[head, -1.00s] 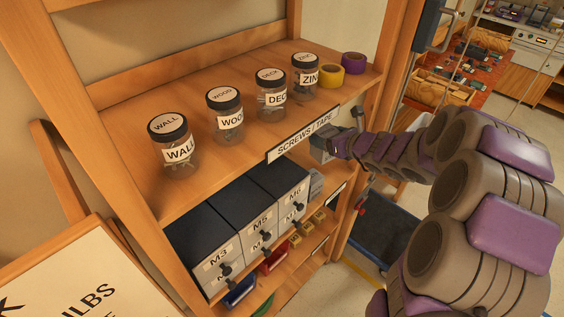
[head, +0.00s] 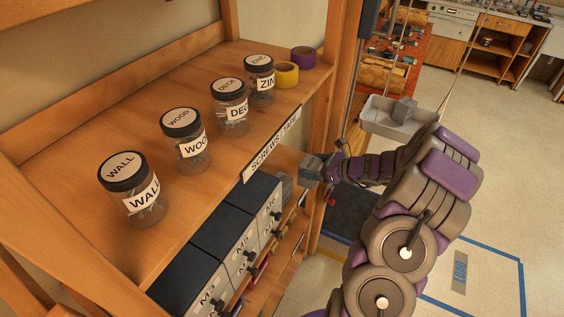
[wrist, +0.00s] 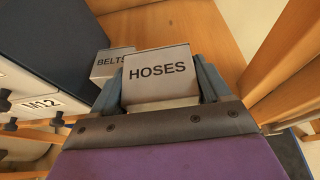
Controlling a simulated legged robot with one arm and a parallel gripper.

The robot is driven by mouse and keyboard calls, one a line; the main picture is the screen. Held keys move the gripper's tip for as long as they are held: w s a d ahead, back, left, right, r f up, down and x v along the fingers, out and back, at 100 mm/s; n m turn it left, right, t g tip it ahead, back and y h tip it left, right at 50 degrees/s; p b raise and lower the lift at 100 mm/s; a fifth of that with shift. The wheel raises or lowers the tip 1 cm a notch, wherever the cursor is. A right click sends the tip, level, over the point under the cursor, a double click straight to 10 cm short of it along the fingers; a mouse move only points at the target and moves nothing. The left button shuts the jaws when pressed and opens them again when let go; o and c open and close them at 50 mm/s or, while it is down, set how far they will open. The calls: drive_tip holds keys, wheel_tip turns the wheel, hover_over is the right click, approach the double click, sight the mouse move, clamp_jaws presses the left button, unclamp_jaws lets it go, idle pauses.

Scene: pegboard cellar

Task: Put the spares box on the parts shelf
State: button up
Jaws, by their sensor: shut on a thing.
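My gripper (head: 322,170) is shut on a small grey box labelled HOSES (wrist: 158,72), with one finger on each side of it in the wrist view. The box is at the right end of the parts shelf (wrist: 205,25), beside a similar grey box labelled BELTS (wrist: 108,64). The BELTS box also shows in the head view (head: 288,186). I cannot tell whether the HOSES box touches the shelf board. No label reading SPARES is visible.
Dark drawer units (head: 224,237) fill the shelf's left part. Above, a board holds several screw jars (head: 187,142) and two tape rolls (head: 286,74). A wooden post (head: 337,110) stands right of the shelf.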

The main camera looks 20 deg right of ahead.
sight(322, 160)
drive_tip(key=w+a+b, duration=0.2)
drive_tip(key=w+a, duration=0.1)
drive_tip(key=w, duration=0.7)
drive_tip(key=f, duration=0.1)
drive_tip(key=d+f, duration=0.1)
drive_tip(key=f, duration=0.1)
drive_tip(key=d+f+b, duration=0.1)
drive_tip(key=f, duration=0.1)
drive_tip(key=shift+w, duration=0.1)
drive_tip(key=shift+d, duration=0.1)
drive_tip(key=shift+a+r, duration=0.15)
drive_tip(key=shift+a, duration=0.5)
drive_tip(key=o, duration=0.8)
drive_tip(key=shift+a, duration=0.35)
drive_tip(key=o, duration=0.3)
drive_tip(key=shift+d, duration=0.85)
drive_tip(key=shift+a, duration=0.1)
drive_tip(key=shift+a+r+p+v, duration=0.1)
drive_tip(key=shift+p+v, duration=0.45)
drive_tip(key=shift+v, duration=1.4)
drive_tip(key=shift+a+r+p+v, duration=0.15)
drive_tip(key=shift+p+v, duration=0.35)
drive_tip(key=shift+v, duration=1.4)
drive_tip(key=shift+a+f+p+v, duration=0.1)
drive_tip(key=shift+p+v, duration=0.45)
drive_tip(key=shift+v, duration=1.4)
